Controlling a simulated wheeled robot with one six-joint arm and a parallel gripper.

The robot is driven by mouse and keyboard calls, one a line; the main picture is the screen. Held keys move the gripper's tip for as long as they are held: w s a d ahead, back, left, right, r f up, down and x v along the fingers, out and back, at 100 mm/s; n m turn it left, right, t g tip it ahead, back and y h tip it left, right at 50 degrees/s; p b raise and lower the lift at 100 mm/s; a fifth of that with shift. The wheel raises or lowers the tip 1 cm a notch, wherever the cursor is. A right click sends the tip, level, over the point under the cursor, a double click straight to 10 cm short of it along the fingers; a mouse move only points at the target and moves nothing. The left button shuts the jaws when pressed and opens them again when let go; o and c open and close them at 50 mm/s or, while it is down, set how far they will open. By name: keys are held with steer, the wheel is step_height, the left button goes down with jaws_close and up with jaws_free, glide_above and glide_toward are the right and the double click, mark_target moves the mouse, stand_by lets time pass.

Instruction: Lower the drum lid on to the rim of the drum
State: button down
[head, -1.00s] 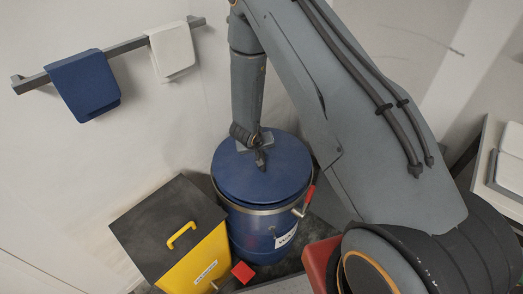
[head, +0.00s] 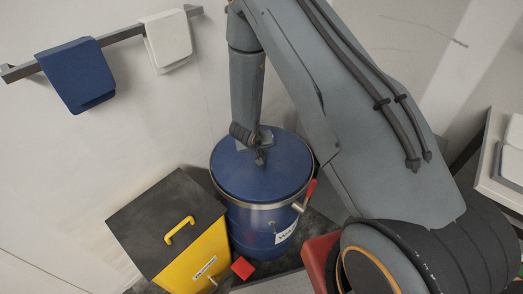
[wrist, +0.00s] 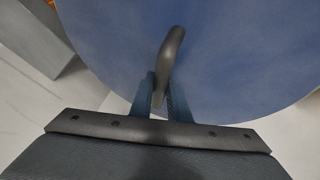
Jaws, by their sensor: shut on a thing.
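The blue drum lid (head: 275,178) lies flat over the top of the blue drum (head: 247,228) in the head view. Its edge meets the silver rim band (head: 268,205), with no clear gap at the front; the back edge is harder to judge. My gripper (head: 258,157) is above the lid's middle. In the wrist view my gripper (wrist: 161,95) is shut on the lid's dark bar handle (wrist: 174,44), and the blue lid top (wrist: 235,60) fills the space beyond. The inside of the drum is hidden.
A yellow bin (head: 190,260) with a dark lid (head: 160,222) stands close left of the drum. A red lever (head: 310,189) sticks out at the drum's right. A rail (head: 118,38) with a blue cloth (head: 78,78) and a white cloth (head: 167,42) is on the wall.

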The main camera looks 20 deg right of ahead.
steer(key=shift+f, duration=0.45)
steer(key=c, duration=1.6)
jaws_free()
